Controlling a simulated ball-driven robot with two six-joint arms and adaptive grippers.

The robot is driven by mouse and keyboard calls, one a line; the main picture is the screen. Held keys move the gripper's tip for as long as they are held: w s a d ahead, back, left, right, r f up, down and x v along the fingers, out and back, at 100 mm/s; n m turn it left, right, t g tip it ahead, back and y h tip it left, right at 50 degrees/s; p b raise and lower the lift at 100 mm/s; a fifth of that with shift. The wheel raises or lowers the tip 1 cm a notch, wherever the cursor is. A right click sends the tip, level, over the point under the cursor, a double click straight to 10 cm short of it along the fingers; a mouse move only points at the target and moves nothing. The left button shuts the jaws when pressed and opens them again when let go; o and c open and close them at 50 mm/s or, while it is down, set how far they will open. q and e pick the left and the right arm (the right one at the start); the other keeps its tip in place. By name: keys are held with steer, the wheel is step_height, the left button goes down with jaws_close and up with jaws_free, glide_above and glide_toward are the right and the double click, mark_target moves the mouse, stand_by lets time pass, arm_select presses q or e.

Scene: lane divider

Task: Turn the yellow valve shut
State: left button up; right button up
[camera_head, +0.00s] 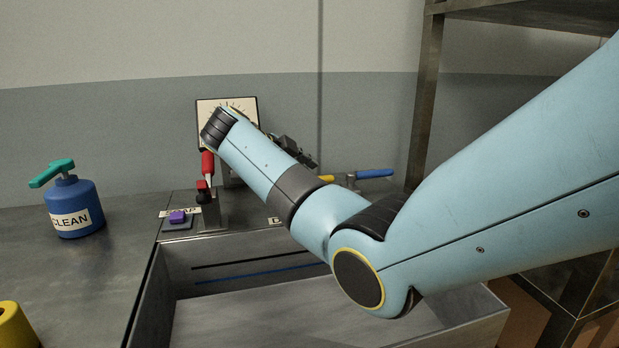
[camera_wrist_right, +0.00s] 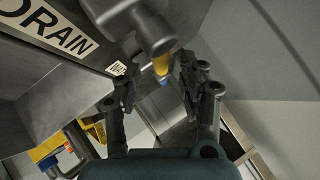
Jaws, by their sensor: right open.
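The yellow valve handle shows as a small yellow tip (camera_head: 326,178) in the head view, just past my right forearm, which hides the rest. In the right wrist view a short yellow piece (camera_wrist_right: 160,65), likely the same handle, lies under a grey fitting (camera_wrist_right: 150,28) and between the fingers. My right gripper (camera_wrist_right: 155,76) is open, with one finger on each side of the yellow piece; I cannot tell if either touches it. In the head view the right gripper (camera_head: 291,150) is mostly behind my arm. My left gripper is not in view.
A blue handle (camera_head: 375,173) is right of the yellow one and a red handle (camera_head: 207,164) left. A gauge (camera_head: 243,103) stands behind. The sink (camera_head: 250,318) lies below my arm. A blue CLEAN bottle (camera_head: 75,205) stands left; a metal shelf (camera_head: 425,100) rises right.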

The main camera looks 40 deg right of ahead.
steer(key=v, duration=1.1)
steer(key=shift+d, duration=0.1)
